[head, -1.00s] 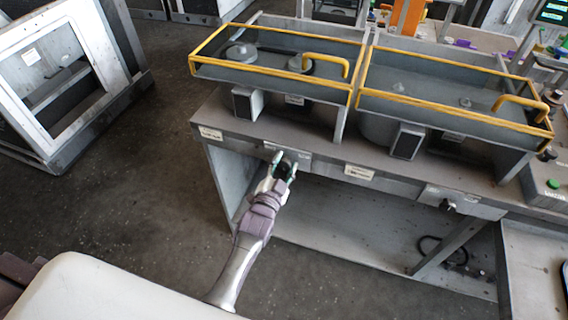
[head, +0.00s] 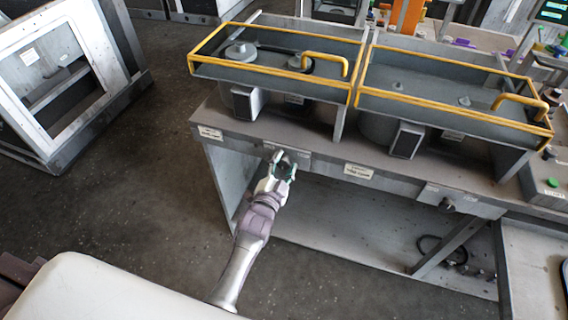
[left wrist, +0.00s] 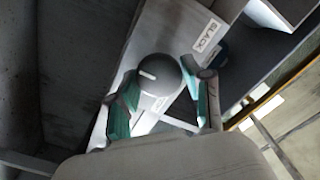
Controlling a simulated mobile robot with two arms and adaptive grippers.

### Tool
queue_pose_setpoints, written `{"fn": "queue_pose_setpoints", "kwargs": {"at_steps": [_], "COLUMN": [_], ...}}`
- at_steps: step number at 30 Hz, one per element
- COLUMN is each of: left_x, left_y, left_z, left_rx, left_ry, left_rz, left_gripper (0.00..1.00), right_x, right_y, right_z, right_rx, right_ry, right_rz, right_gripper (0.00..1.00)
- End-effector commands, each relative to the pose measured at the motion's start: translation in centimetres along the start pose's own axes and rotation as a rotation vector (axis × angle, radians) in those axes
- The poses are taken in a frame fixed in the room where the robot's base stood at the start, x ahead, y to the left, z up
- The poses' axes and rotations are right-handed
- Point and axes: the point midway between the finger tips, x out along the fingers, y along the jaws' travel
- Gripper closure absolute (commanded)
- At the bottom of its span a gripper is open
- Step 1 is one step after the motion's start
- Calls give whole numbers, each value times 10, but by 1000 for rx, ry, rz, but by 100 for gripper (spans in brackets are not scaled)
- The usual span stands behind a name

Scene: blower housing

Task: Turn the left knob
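The left knob (left wrist: 160,82) shows in the left wrist view as a round dark grey knob with a short white mark on its face. It sits on a light panel beside a label reading "BLACK" (left wrist: 207,36). My left gripper (left wrist: 165,92) is open, with one teal-padded finger on each side of the knob; gaps show beside it, though contact at the tips is hard to judge. In the head view my left gripper (head: 284,164) is at the bench's front panel and largely hides the knob. My right gripper is not in view.
A grey bench (head: 335,136) carries two yellow-framed covers (head: 275,62). Another dark knob (head: 447,205) is on the front panel to the right. A green button (head: 553,183) is at the far right. Open floor (head: 150,210) lies left of my arm.

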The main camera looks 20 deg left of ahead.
Motion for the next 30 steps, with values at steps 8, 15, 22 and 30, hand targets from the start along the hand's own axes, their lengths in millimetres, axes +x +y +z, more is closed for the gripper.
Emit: {"fn": "queue_pose_setpoints", "kwargs": {"at_steps": [8,15,22,30], "left_x": [0,-11,-57,-106], "left_y": [0,0,1,1], "left_z": [0,0,1,1], "left_rx": [-1,-1,-1,-1], "left_ry": [1,0,-2,-2], "left_rz": [0,1,3,2], "left_gripper": [31,31,31,31], "right_x": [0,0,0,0], "right_y": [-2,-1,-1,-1], "right_z": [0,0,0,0], "right_rx": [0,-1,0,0], "right_ry": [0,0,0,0], "right_rz": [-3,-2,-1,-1], "right_gripper": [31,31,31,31]}}
